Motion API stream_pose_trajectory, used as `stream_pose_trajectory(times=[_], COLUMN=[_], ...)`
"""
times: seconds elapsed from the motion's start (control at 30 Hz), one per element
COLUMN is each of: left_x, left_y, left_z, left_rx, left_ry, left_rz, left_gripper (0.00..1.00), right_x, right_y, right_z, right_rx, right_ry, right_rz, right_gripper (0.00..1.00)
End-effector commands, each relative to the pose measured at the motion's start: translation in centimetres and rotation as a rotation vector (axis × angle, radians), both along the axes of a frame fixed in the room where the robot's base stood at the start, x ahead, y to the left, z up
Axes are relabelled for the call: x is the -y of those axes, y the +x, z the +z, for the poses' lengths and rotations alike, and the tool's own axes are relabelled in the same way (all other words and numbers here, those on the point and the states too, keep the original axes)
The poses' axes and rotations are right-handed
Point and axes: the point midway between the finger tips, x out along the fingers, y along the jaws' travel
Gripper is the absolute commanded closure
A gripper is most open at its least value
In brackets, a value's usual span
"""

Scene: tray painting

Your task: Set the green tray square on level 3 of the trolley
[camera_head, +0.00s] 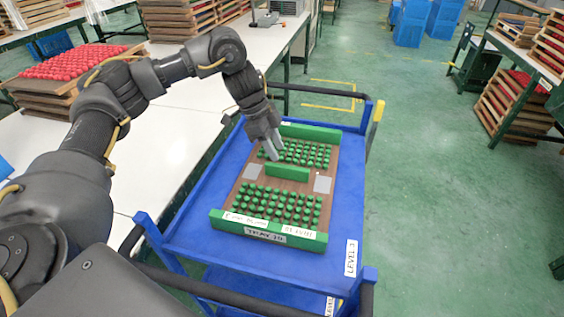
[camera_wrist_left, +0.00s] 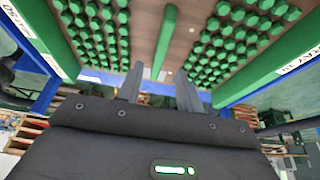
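The green tray (camera_head: 318,240), with a brown base, green end walls and rows of green knobs, lies on the blue top deck (camera_head: 345,210) of the trolley, near a "LEVEL 3" label (camera_head: 351,258). Its edges look roughly parallel to the deck edges; exact alignment is hard to judge. A green centre bar (camera_head: 287,172) stands between two knob groups. My left gripper (camera_head: 271,149) is over the far-left knobs, close to the bar's far side. In the left wrist view its fingers (camera_wrist_left: 159,90) are spread and empty, with the bar (camera_wrist_left: 164,42) beyond the gap. My right gripper is out of view.
A white table (camera_head: 170,150) runs along the trolley's left, with a tray of red knobs (camera_head: 75,62) and wooden stacks. Dark handle rails (camera_head: 310,89) cross the trolley's ends. Shelving with trays (camera_head: 515,105) stands at right; the green floor (camera_head: 450,200) between is clear.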

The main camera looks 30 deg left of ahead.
Motion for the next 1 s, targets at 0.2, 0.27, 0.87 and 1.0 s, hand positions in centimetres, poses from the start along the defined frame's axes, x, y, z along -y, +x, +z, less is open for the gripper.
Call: stream_pose_trajectory(times=[0.2, 0.27, 0.87, 1.0], left_x=[-1.2, -1.3, -1.4, -1.8], left_y=[-0.2, -0.3, -0.4, -1.3], left_z=[3.0, 3.3, 3.5, 2.8], left_rx=[0.003, 0.002, -0.002, -0.054], left_ry=[0.001, 0.000, -0.002, -0.059], left_rz=[0.001, 0.001, 0.001, 0.030], left_gripper=[0.64, 0.64, 0.64, 0.64], right_x=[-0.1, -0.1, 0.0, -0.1], right_y=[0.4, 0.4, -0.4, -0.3], right_z=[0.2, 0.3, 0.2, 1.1], right_rx=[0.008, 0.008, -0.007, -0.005], right_ry=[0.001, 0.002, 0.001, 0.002], right_rz=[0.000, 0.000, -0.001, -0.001], right_gripper=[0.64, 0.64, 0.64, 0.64])
